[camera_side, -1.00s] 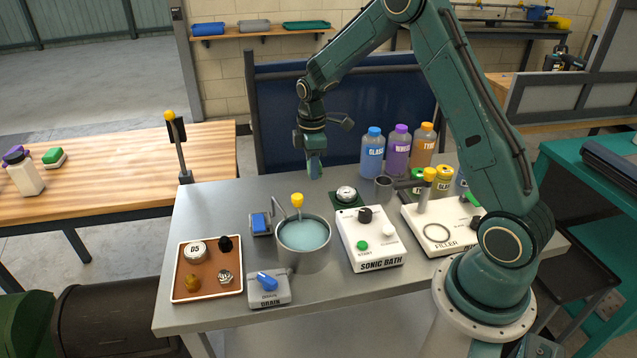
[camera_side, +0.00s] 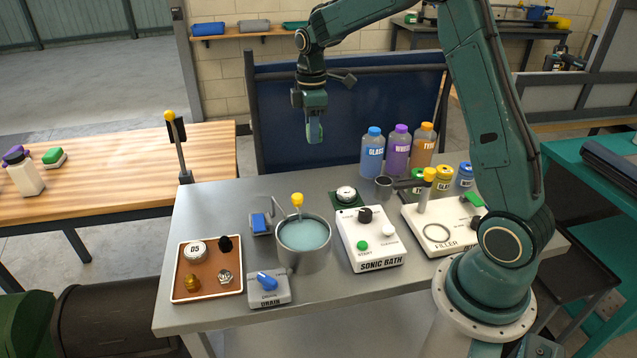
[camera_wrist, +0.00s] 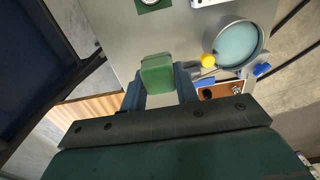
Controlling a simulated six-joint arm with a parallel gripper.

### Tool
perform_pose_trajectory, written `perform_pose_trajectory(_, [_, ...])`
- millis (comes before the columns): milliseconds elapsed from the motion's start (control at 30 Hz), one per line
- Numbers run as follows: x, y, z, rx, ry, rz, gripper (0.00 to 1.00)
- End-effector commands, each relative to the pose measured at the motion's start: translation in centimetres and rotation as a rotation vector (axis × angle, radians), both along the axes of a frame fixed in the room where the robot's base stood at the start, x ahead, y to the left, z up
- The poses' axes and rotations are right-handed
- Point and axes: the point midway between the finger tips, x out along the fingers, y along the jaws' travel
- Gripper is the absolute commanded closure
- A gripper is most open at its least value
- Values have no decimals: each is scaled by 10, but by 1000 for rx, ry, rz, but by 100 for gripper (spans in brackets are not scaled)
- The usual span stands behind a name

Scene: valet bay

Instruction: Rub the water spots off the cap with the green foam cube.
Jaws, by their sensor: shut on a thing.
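The green foam cube (camera_wrist: 157,72) is held between the fingertips of my gripper (camera_wrist: 160,84) in the wrist view. In the side view my gripper (camera_side: 314,130) hangs high above the back of the steel table, pointing down, with the cube hard to make out there. A silver and white round cap (camera_side: 346,193) sits on a small green mat (camera_side: 337,206) below and to the right of my gripper. It shows partly at the top edge of the wrist view (camera_wrist: 150,2). Water spots on it are too small to tell.
A pot of water (camera_side: 304,255) stands mid-table, beside the sonic bath (camera_side: 370,240). A brown tray (camera_side: 207,292) at front left holds several small parts, one a round piece marked 05. Tall bottles (camera_side: 372,152) stand at the back right. The back-left tabletop is clear.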

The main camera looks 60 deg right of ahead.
Motion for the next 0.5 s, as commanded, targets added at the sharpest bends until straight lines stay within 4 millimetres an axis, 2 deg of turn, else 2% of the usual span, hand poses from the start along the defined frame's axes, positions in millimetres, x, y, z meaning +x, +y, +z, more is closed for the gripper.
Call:
perform_pose_trajectory(200, [0,0,0,0,0,0,91])
perform_pose_trajectory(233, [0,0,0,0,0,0,72])
perform_pose_trajectory(300, [0,0,0,0,0,0,86])
perform_pose_trajectory(333, [0,0,0,0,0,0,88])
perform_pose_trajectory(500, [-1,-1,-3,1,2,-1,88])
